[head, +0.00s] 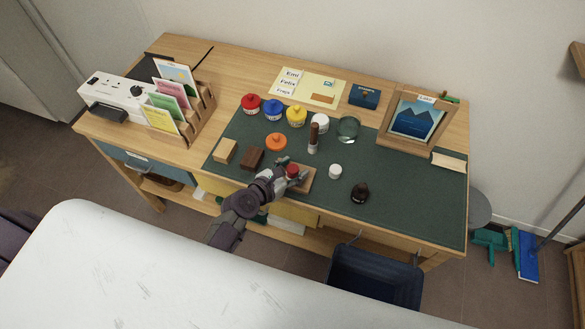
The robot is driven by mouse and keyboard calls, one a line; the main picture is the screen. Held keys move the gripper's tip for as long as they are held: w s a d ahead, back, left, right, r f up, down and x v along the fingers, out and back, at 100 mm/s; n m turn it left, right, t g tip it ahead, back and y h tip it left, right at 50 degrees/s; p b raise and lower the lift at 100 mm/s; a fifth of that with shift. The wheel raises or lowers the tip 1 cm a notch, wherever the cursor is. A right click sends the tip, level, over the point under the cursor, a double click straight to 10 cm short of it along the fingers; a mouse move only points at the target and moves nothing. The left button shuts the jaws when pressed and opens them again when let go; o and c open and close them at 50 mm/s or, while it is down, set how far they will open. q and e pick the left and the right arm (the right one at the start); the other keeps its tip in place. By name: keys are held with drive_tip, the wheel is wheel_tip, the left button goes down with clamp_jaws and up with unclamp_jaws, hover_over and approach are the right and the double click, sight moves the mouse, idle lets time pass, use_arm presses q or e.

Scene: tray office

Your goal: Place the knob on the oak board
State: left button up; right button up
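A small red knob (292,170) shows at the fingers of my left gripper (290,174), over the left part of a small oak-coloured board (308,180) on the green desk mat (400,190). The fingers lie close around the knob. I cannot tell whether they grip it, or whether the knob touches the board. My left arm hides part of the board. A white knob-like piece (335,170) and a dark, rounded piece (360,191) stand on the mat to the right. My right gripper is not in view.
Light (225,150) and dark (251,158) wood blocks lie left of the gripper. Behind stand an orange lidded piece (276,142), a wood-handled tool (313,137), a glass dish (348,128) and red, blue and yellow pots (296,115). The mat's right part is clear.

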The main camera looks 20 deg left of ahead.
use_arm(q)
drive_tip(key=shift+r, duration=0.3)
drive_tip(key=v, duration=1.2)
drive_tip(key=shift+f, duration=0.2)
drive_tip(key=s+f+m+g+y, duration=0.1)
drive_tip(key=s+f+m+g, duration=0.1)
drive_tip(key=s+f+m, duration=0.45)
drive_tip(key=s+f+m+g+y, duration=0.1)
drive_tip(key=f+m+g, duration=0.15)
drive_tip(key=f, duration=0.65)
drive_tip(key=s+f+m+g, duration=0.1)
drive_tip(key=s+f+m, duration=0.2)
drive_tip(key=f+m, duration=0.35)
drive_tip(key=s+a+f+m+g+y, duration=0.1)
drive_tip(key=s+a+f+m+g, duration=0.1)
drive_tip(key=s+f+m, duration=0.6)
drive_tip(key=s+a+f+m+g+y, duration=0.1)
drive_tip(key=s+f+m+g, duration=0.3)
drive_tip(key=s+f+m, duration=0.4)
drive_tip(key=s+a+m, duration=0.1)
drive_tip(key=s+m, duration=0.2)
drive_tip(key=s, duration=0.3)
drive_tip(key=shift+s+a+f+y, duration=0.25)
drive_tip(key=shift+a+y, duration=0.05)
drive_tip(key=shift+y, duration=0.1)
